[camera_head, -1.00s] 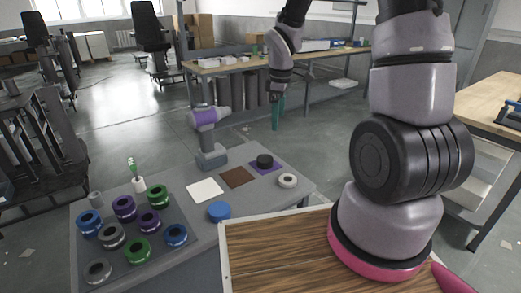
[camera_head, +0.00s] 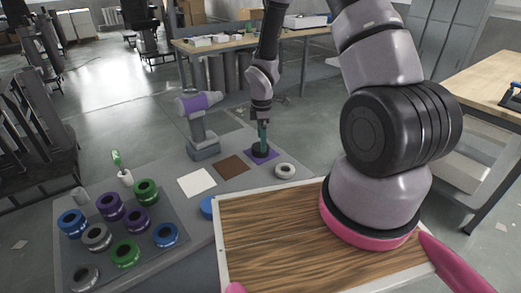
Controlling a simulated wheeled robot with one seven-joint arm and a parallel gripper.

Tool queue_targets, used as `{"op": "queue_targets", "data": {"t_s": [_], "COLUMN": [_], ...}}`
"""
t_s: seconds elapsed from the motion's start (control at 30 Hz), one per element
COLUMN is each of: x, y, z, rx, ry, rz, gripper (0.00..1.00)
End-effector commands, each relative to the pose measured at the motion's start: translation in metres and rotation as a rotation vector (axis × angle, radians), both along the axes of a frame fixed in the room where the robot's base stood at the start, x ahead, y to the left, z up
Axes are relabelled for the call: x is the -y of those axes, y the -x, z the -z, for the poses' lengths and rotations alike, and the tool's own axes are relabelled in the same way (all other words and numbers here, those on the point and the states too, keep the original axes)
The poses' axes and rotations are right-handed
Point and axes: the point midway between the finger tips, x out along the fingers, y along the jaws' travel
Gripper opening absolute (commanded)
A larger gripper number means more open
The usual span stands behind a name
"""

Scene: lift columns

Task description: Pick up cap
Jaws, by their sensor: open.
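A black cap (camera_head: 260,152) sits on a purple square (camera_head: 272,156) on the grey table. My gripper (camera_head: 262,144) points straight down right at this cap, its greenish fingers reaching to the cap's top. The fingers are open; whether they touch the cap or straddle it is too small to tell. A white-grey ring-shaped cap (camera_head: 285,171) lies just in front and to the right. A blue cap (camera_head: 207,207) is partly hidden behind the wood-topped board.
Several blue, purple, green and grey ring-shaped pieces (camera_head: 109,206) stand on a dark mat at the left. A purple-grey cordless drill (camera_head: 203,128) stands upright left of my gripper. White (camera_head: 197,182) and brown (camera_head: 232,167) squares lie bare. A wood-topped board (camera_head: 262,238) is in front.

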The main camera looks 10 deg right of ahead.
Motion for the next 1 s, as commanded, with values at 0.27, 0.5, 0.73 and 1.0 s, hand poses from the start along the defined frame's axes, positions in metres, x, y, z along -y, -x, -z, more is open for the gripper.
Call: {"op": "queue_targets", "data": {"t_s": [0.27, 0.5, 0.73, 1.0], "x": [0.001, 0.001, 0.001, 0.001], "y": [0.001, 0.000, 0.000, 0.000], "z": [0.034, 0.035, 0.035, 0.027], "rx": [-0.002, 0.000, 0.000, 0.001], "ry": [0.001, 0.000, 0.000, -0.001], "rz": [0.000, 0.001, 0.001, 0.002], "gripper": [1.00, 0.96, 0.25, 0.25]}}
